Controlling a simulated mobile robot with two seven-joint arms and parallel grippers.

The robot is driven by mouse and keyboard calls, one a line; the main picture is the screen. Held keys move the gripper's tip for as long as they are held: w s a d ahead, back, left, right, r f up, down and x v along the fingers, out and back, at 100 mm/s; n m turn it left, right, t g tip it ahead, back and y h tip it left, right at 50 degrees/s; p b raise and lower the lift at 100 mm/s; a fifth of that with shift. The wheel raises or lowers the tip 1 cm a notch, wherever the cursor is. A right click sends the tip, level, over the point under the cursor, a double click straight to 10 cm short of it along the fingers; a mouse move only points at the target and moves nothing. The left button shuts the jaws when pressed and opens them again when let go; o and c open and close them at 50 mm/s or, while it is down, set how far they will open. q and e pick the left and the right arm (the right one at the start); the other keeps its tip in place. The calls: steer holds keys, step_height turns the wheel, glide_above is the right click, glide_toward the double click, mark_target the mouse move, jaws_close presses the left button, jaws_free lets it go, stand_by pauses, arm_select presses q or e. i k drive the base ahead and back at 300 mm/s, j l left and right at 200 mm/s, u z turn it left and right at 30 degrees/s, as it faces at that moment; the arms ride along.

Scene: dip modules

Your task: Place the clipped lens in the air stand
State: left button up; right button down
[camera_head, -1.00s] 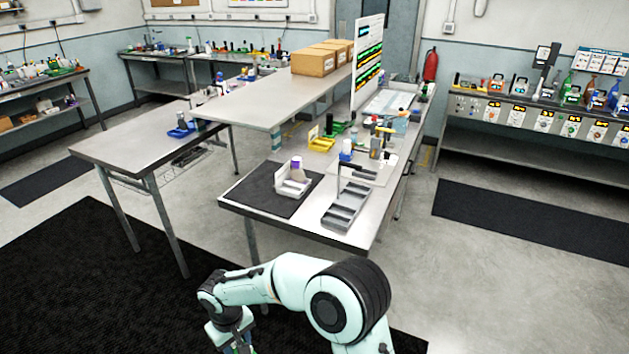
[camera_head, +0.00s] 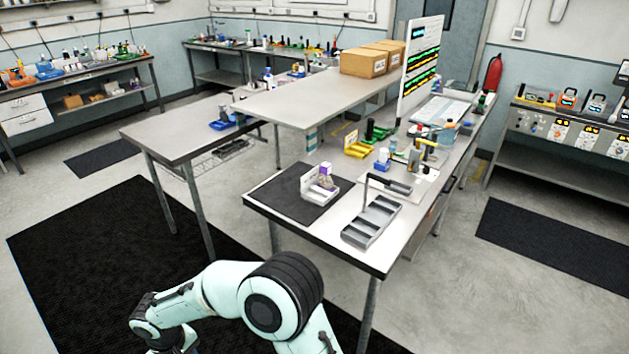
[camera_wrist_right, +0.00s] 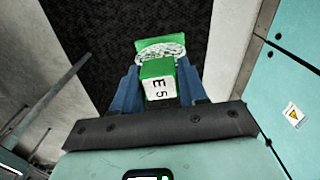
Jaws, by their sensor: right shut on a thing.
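In the right wrist view my right gripper (camera_wrist_right: 160,88) is shut on a green block with a white label reading E5 (camera_wrist_right: 158,82). A clear, ribbed round piece (camera_wrist_right: 162,50) with a green edge shows beyond the block; I take the whole to be the clipped lens. My left gripper is in neither view. I cannot tell which item is the air stand. On the near table, a pale open holder (camera_head: 312,190) with a purple-topped item stands on a black mat (camera_head: 284,191). Beside it lies a grey compartmented tray (camera_head: 371,222) near a dark-armed post (camera_head: 390,185).
The near table (camera_head: 340,248) also carries yellow (camera_head: 356,148) and green items and small bottles toward the back. A raised shelf holds cardboard boxes (camera_head: 364,62), with a tall display panel (camera_head: 420,68) beside it. Open floor lies around the tables.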

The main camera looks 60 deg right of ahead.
mark_target(398, 190)
steer(key=k+l, duration=0.2)
steer(key=l, duration=0.2)
steer(key=k+l, duration=0.2)
steer(key=l, duration=0.25)
steer(key=k+l, duration=0.2)
steer(key=l, duration=0.2)
steer(key=k+l, duration=0.2)
steer(key=l, duration=0.2)
steer(key=k+l, duration=0.2)
steer(key=l, duration=0.25)
steer(key=k+l, duration=0.25)
steer(key=l, duration=0.15)
steer(key=k+l, duration=0.2)
steer(key=l, duration=0.25)
steer(key=k+l, duration=0.2)
steer(key=l, duration=0.2)
